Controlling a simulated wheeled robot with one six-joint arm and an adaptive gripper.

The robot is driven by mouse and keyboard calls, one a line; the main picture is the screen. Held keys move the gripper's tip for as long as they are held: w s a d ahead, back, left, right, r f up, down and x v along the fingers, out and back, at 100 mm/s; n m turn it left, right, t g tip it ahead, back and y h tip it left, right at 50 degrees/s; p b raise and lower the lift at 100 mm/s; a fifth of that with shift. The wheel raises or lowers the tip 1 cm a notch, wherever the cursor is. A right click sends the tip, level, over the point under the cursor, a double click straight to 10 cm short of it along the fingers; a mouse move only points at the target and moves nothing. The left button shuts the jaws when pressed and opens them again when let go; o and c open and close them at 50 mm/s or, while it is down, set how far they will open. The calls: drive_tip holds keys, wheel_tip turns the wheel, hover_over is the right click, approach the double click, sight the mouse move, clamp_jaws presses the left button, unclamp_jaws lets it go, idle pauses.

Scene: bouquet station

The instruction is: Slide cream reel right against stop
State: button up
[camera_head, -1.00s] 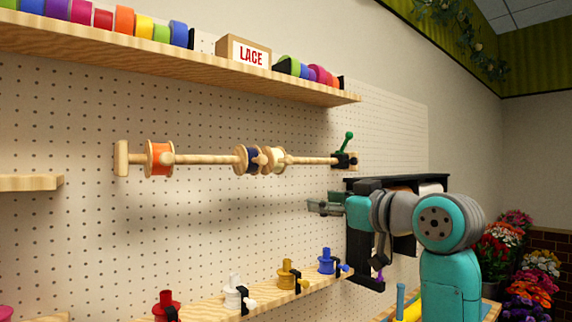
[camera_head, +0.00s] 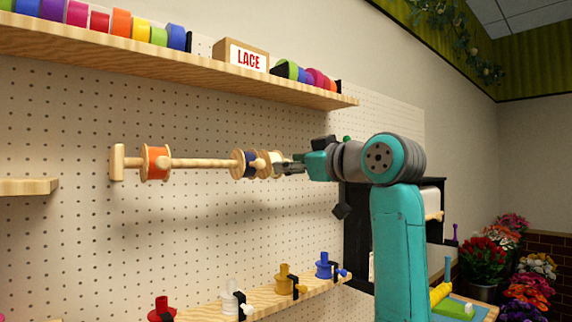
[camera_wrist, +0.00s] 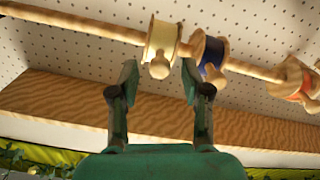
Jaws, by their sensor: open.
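The cream reel (camera_head: 274,158), with wooden flanges, sits on the horizontal wooden rod (camera_head: 205,163), close beside the navy reel (camera_head: 249,163). My gripper (camera_head: 287,164) is open at the cream reel's right side in the head view. In the wrist view the cream reel (camera_wrist: 164,37) shows with its round wooden knob (camera_wrist: 159,68) between the two spread fingertips of my gripper (camera_wrist: 158,70). Whether a finger touches the reel I cannot tell.
The orange reel (camera_head: 156,163) sits near the rod's left end block (camera_head: 117,162). A shelf (camera_head: 200,72) with ribbon rolls and a LACE box (camera_head: 241,54) runs above. A lower ledge (camera_head: 256,298) holds several coloured pegs. The rod between the orange and navy reels is clear.

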drive_tip(key=shift+x, duration=1.1)
clamp_jaws()
drive_tip(key=w+d, duration=0.9)
drive_tip(key=d, duration=0.4)
drive_tip(key=shift+w, duration=0.35)
drive_tip(key=shift+d, duration=0.15)
unclamp_jaws()
